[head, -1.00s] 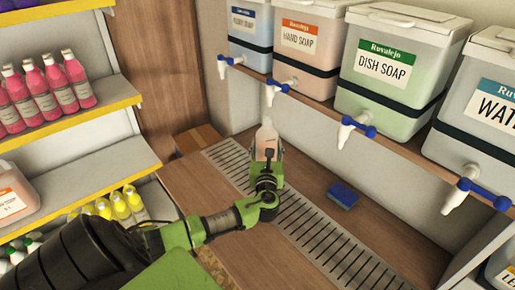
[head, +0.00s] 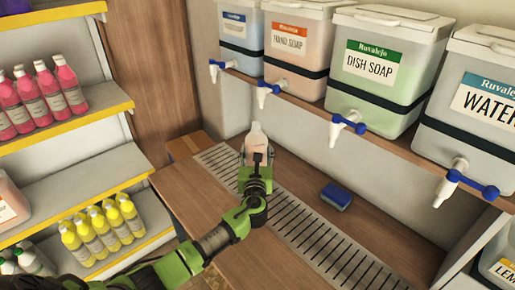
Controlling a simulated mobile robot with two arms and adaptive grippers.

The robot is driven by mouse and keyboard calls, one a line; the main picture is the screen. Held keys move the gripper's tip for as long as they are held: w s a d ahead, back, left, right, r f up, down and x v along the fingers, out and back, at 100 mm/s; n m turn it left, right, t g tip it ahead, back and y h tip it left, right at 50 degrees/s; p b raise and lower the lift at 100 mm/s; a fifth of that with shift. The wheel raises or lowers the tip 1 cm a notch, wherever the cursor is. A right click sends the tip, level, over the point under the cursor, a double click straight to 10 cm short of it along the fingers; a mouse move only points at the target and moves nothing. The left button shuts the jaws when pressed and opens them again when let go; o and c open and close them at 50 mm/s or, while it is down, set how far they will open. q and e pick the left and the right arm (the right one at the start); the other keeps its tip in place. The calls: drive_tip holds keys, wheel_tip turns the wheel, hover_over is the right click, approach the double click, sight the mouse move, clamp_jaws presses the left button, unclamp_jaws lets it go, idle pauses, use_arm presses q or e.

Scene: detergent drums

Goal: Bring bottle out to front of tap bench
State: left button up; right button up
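A small bottle (head: 257,137), pale pinkish and translucent with a narrow neck, stands upright over the metal drain grate at the far part of the tap bench (head: 205,215). It is below the hand soap drum's tap. My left gripper (head: 257,156) is at the bottle from the near side, with its fingers on either side of the bottle's lower part. Its body hides the bottle's base. I cannot tell whether the fingers press on the bottle. My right gripper is not in view.
Drums of hand soap (head: 290,45), dish soap (head: 379,70) and water (head: 480,100) stand on a ledge above, their taps jutting over the bench. A blue sponge (head: 336,196) lies right of the drain grate (head: 310,235). Shelves with pink bottles (head: 45,92) and yellow bottles (head: 103,228) stand left.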

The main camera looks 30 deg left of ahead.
sight(248, 154)
use_arm(q)
drive_tip(key=shift+s+a+r+p, duration=0.15)
drive_tip(key=shift+s+a+p, duration=0.2)
drive_tip(key=shift+s, duration=0.5)
drive_tip(key=shift+s+a+r+p, duration=0.15)
drive_tip(key=shift+s+a, duration=0.25)
drive_tip(key=shift+s, duration=0.4)
drive_tip(key=s+a+p, duration=0.2)
drive_tip(key=s+a, duration=0.2)
drive_tip(key=s, duration=0.7)
drive_tip(key=shift+s+a, duration=0.35)
drive_tip(key=shift+a, duration=0.05)
drive_tip(key=shift+f, duration=0.1)
drive_tip(key=o, duration=1.7)
drive_tip(key=shift+o, duration=0.2)
drive_tip(key=v, duration=1.2)
